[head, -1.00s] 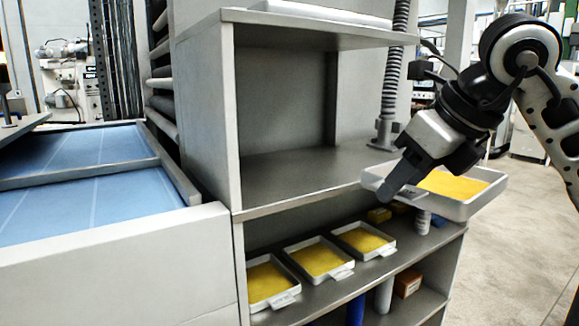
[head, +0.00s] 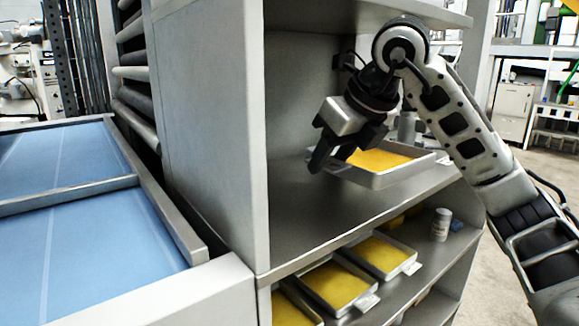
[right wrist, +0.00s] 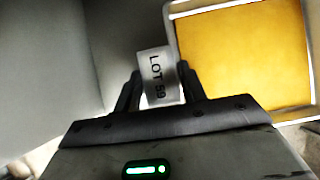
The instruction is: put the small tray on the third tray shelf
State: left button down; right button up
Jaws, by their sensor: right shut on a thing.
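My right gripper (head: 328,152) is shut on the label tab of a small white tray (head: 400,178) with a yellow sheet inside. The tray is over the middle shelf (head: 310,225) of the grey cabinet, near its right side; I cannot tell whether it touches the shelf. In the right wrist view the gripper (right wrist: 158,88) has its fingers on either side of the tab (right wrist: 157,76), marked "LOT S9", and the yellow tray (right wrist: 245,55) extends to the right. My left gripper is not in view.
On the shelf below stand several similar yellow trays (head: 340,284) in a row, with a small white bottle (head: 441,224) to the right. The cabinet's left wall (head: 215,130) and top board (head: 330,8) bound the bay. A blue-surfaced table (head: 90,250) is at left. The middle shelf's left part is clear.

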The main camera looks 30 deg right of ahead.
jog(key=w+p, duration=0.1)
jog(key=w, duration=0.2)
jog(key=w+f+p, duration=0.1)
jog(key=w, duration=0.3)
jog(key=w+a+f, duration=0.1)
jog(key=w, duration=0.3)
jog(key=shift+w+f+p, duration=0.1)
jog(key=shift+w+p, duration=0.1)
jog(key=shift+p, duration=0.2)
notch_tip(320, 180, down, 4)
jog(key=shift+f, duration=0.15)
jog(key=shift+w+f+p, duration=0.1)
jog(key=shift+f+p, duration=0.15)
jog(key=shift+p, duration=0.1)
jog(key=o, duration=1.3)
jog(key=v, duration=0.7)
jog(key=shift+d+r+b, duration=0.1)
jog(key=shift+r+b, duration=0.1)
jog(key=shift+b, duration=0.2)
